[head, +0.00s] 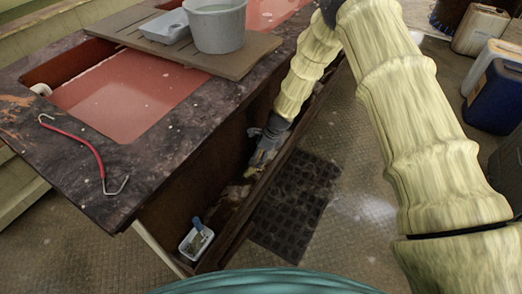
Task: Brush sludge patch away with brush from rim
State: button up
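My gripper (258,162) is small in the head view, reaching down beside the brown side of the table, above a narrow ledge (222,240). A pale, yellowish bit shows at its fingertips; I cannot tell whether it is part of a brush, and the finger opening is too small to make out. A pale brownish smear (236,192) lies on the ledge just below and left of the gripper; it may be the sludge patch. A small white tub (188,252) with a blue-handled tool (198,226) in it stands at the ledge's near end. No brush is clearly identifiable.
The dark tabletop (130,165) has a reddish basin (140,95), a red-handled hook (85,145), and a board (235,63) carrying a grey bucket (215,28) and white tray (165,27). A black mat (295,205) lies on the floor. Jerrycans (495,90) stand at the right.

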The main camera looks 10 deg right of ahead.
jog(key=shift+s+a+f+p, duration=0.1)
jog(key=shift+s+a+p, duration=0.3)
jog(key=shift+s+a, duration=0.5)
jog(key=shift+s+a+p, duration=0.45)
jog(key=shift+s+a, duration=0.15)
jog(key=shift+s, duration=0.6)
jog(key=shift+s+a+f+p, duration=0.1)
jog(key=shift+s+a+p, duration=0.3)
jog(key=shift+s+a, duration=0.5)
jog(key=shift+s+a+r+p, duration=0.15)
jog(key=shift+s+a, duration=0.15)
jog(key=shift+s, duration=0.2)
jog(key=shift+s+a+p, duration=0.2)
jog(key=shift+s+a, duration=0.15)
jog(key=shift+s, duration=0.2)
jog(key=shift+s+a+r+p, duration=0.15)
jog(key=shift+s+a, duration=0.15)
jog(key=shift+s, duration=0.2)
jog(key=shift+a+f, duration=0.1)
jog(key=shift+f, duration=0.05)
jog(key=shift+f, duration=0.1)
